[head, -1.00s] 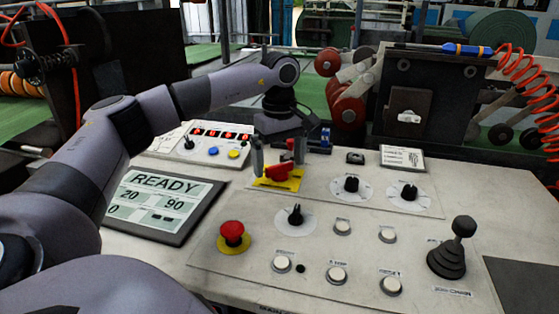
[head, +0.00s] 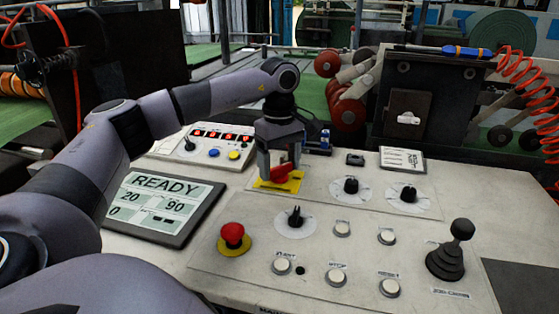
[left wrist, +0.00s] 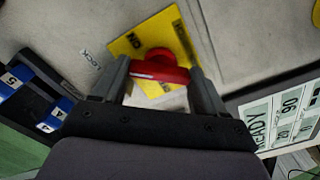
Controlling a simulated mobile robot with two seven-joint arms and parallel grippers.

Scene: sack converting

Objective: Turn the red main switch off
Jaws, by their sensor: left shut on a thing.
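The red main switch (head: 281,174) sits on a yellow plate (head: 264,185) on the pale console. My left gripper (head: 279,166) is over it from above, with its fingers shut on the red handle. In the left wrist view, the red handle (left wrist: 160,70) lies between the two fingertips, crosswise over the yellow plate (left wrist: 130,40), on which the letters "NO" can be partly read. The word "LOCK" is printed on the console beside it. The switch's base is partly hidden by the fingers. My right gripper is not in view.
A screen (head: 160,205) reading "READY" lies to the left. A red emergency button (head: 233,235), black knobs (head: 351,186), white push buttons and a black joystick (head: 455,252) stand nearby. Blue numbered blocks (left wrist: 50,118) are close to the gripper in the wrist view.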

